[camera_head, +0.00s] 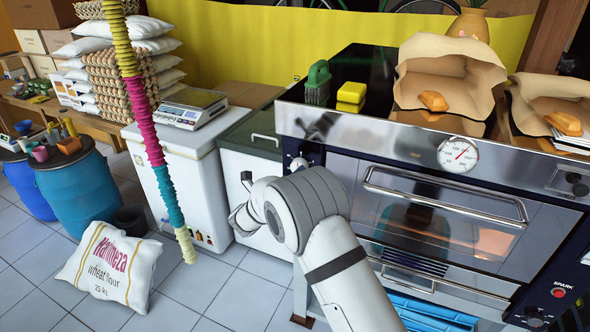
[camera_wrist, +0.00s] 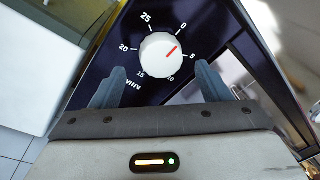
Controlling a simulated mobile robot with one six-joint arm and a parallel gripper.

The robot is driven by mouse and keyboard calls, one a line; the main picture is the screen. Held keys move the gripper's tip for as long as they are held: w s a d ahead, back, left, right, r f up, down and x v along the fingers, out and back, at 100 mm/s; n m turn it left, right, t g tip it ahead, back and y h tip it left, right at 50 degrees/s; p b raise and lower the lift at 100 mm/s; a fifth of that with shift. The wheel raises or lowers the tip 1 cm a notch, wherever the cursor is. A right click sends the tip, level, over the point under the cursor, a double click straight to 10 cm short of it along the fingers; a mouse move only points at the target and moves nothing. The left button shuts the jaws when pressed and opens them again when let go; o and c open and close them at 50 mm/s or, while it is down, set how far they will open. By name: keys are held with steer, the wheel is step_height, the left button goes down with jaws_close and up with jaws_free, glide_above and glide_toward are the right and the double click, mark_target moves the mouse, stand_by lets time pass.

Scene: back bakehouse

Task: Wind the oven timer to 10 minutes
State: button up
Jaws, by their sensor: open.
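The oven timer (camera_wrist: 160,53) is a round white knob on a dark panel, ringed by numbers from 0 to 25 with MIN printed beside it. Its red pointer (camera_wrist: 172,49) points between 0 and 5. In the wrist view my gripper (camera_wrist: 160,69) is open, with one grey finger to the lower left of the knob and one to the lower right. The fingers look apart from the knob; depth is hard to judge. In the head view my gripper (camera_head: 244,198) is near the oven's (camera_head: 440,205) left end, partly hidden by my arm.
The oven door handle (camera_head: 445,205) sticks out to the right of my arm. A white chest (camera_head: 180,180) with a scale (camera_head: 195,108) stands to the left. A flour sack (camera_head: 108,265) lies on the floor.

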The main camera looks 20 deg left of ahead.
steer(key=w, duration=0.3)
steer(key=shift+w+d+p, duration=0.15)
steer(key=shift+d+p, duration=0.2)
steer(key=shift+c, duration=0.2)
steer(key=c, duration=0.9)
steer(key=shift+c, duration=0.2)
steer(key=shift+b, duration=0.55)
